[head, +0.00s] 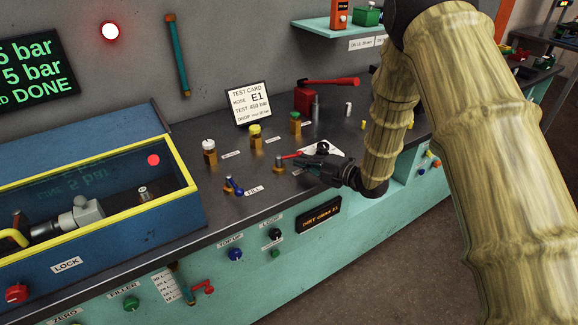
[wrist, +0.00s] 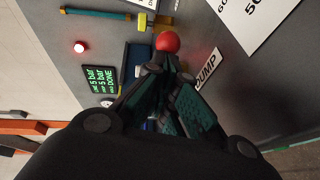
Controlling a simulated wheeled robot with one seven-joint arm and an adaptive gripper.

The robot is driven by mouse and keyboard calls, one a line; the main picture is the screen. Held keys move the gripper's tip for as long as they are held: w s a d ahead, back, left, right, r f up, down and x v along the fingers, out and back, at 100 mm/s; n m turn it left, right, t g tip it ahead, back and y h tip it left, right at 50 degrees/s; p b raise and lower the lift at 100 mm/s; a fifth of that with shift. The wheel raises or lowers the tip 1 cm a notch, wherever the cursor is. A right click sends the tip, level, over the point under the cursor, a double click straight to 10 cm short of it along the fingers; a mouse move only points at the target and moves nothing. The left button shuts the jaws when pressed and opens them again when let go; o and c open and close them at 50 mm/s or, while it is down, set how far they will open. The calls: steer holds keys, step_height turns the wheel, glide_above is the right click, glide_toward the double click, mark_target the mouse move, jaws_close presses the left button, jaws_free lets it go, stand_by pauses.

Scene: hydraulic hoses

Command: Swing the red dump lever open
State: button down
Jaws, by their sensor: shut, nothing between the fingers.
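The red dump lever (head: 291,156) shows as a short red handle by a brass valve on the dark bench top in the head view. In the wrist view its round red knob (wrist: 167,41) sits just beyond my fingertips, next to the DUMP label (wrist: 207,69). My gripper (head: 302,163) is low over the bench, right beside the lever, with its fingers shut and nothing between them. Its dark fingers fill the middle of the wrist view (wrist: 160,75). Whether the fingertips touch the knob, I cannot tell. The gripper hides part of the bench around the lever.
The blue FILL valve (head: 234,186) stands to the left on the bench. Several capped brass fittings (head: 255,133) stand behind. A red hand pump (head: 306,99) and a test card (head: 250,104) are at the back. A yellow-rimmed blue tank (head: 190,188) is at the left.

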steer(key=shift+w+d+f+b, duration=0.1)
steer(key=shift+w+f+b, duration=0.2)
steer(key=shift+w, duration=0.1)
steer(key=shift+w+d+r+b, duration=0.2)
steer(key=shift+w+r+b, duration=0.1)
steer(key=shift+w+b, duration=0.35)
